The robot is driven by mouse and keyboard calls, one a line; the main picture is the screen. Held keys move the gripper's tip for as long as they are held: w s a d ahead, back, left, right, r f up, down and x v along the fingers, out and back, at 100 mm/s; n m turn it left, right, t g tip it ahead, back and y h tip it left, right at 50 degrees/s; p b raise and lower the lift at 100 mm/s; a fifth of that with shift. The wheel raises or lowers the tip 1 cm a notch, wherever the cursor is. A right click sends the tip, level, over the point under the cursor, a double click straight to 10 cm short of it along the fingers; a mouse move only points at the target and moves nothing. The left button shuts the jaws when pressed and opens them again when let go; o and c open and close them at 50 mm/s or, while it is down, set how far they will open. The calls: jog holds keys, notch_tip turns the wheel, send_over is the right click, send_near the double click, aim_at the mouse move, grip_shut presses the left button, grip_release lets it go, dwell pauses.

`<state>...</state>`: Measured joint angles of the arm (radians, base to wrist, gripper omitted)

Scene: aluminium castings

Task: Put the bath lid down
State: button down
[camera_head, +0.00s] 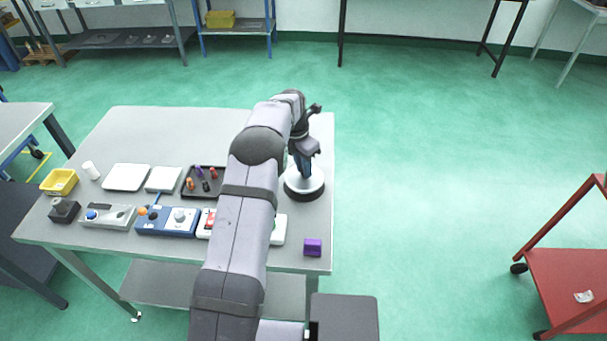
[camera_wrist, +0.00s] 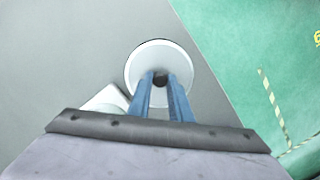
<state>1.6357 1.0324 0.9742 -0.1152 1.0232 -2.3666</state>
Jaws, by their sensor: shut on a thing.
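The bath lid is a round white disc (camera_head: 314,184) with a dark knob at its centre; it also shows in the wrist view (camera_wrist: 160,52). My gripper (camera_wrist: 161,78) has its two blue fingers shut on the knob. In the head view my gripper (camera_head: 303,172) points down at the lid near the table's right edge. The lid looks level. A dark band shows under its front rim; I cannot tell whether it is a bath body or shadow, or whether the lid touches anything below.
The grey table (camera_head: 170,120) is clear at the back. A purple block (camera_head: 312,247) sits at the front right corner. A black tray (camera_head: 187,194) with small coloured parts, a blue device (camera_head: 167,222) and a yellow bin (camera_head: 60,182) stand to the left. My arm hides part of the table.

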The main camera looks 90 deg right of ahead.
aim_at(299, 179)
jog(key=shift+f+p, duration=0.65)
jog(key=shift+f, duration=1.15)
jog(key=shift+f, duration=0.2)
jog(key=c, duration=1.6)
grip_release()
jog(key=shift+r, duration=0.1)
jog(key=r+b, duration=0.1)
jog(key=r, duration=0.3)
jog(key=w+a+r+b, duration=0.1)
jog(key=r, duration=0.3)
jog(key=r+b, duration=0.1)
jog(key=r, duration=0.3)
jog(key=shift+w+a, duration=0.15)
